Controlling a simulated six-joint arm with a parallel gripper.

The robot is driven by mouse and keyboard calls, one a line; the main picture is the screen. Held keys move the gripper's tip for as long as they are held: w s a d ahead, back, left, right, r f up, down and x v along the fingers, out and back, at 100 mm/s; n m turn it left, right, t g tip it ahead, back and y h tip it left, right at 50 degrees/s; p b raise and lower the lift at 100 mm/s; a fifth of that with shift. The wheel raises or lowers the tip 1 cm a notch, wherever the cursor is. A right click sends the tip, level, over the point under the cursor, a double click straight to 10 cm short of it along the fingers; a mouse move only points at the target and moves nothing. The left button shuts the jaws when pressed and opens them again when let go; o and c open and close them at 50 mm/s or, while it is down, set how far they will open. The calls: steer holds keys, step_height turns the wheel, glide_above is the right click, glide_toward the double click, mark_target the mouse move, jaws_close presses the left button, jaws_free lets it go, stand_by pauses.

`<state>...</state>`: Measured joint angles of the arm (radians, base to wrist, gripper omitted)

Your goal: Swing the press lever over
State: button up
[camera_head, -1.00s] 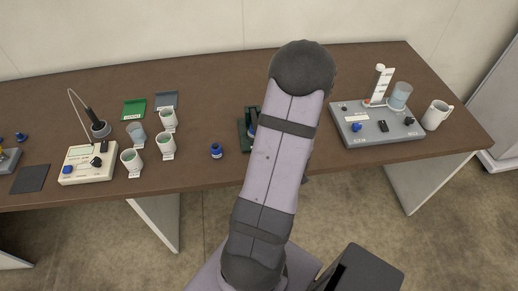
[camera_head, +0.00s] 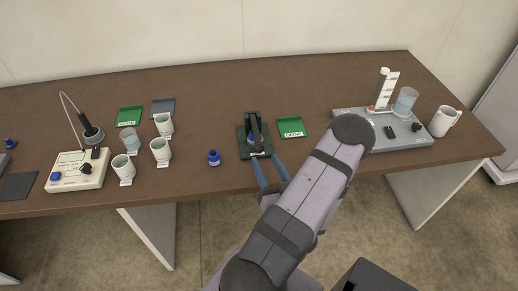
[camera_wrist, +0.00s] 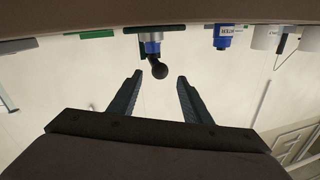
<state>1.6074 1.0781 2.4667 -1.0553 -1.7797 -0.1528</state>
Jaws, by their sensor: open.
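The press (camera_head: 242,146) is a dark green stand at the front middle of the table, with a blue part inside it. Its lever (camera_head: 255,128) is dark and leans toward the table's front edge. In the wrist view, which shows the table upside down, the lever's black ball knob (camera_wrist: 159,71) appears in the gap between my fingertips. My gripper (camera_head: 268,161) is open, its two blue fingers pointing at the press from the front edge. I cannot tell whether either finger touches the knob.
A small blue-capped bottle (camera_head: 214,158) stands left of the press. A green labelled tray (camera_head: 291,127) lies right of it. Several cups and a white device (camera_head: 78,170) are further left. A grey board (camera_head: 400,140) with a cylinder and a white mug (camera_head: 441,122) are right.

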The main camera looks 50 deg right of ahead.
mark_target(260, 152)
steer(key=shift+p+x, duration=1.15)
steer(key=shift+x, duration=2.45)
steer(key=shift+c, duration=0.2)
jaws_close()
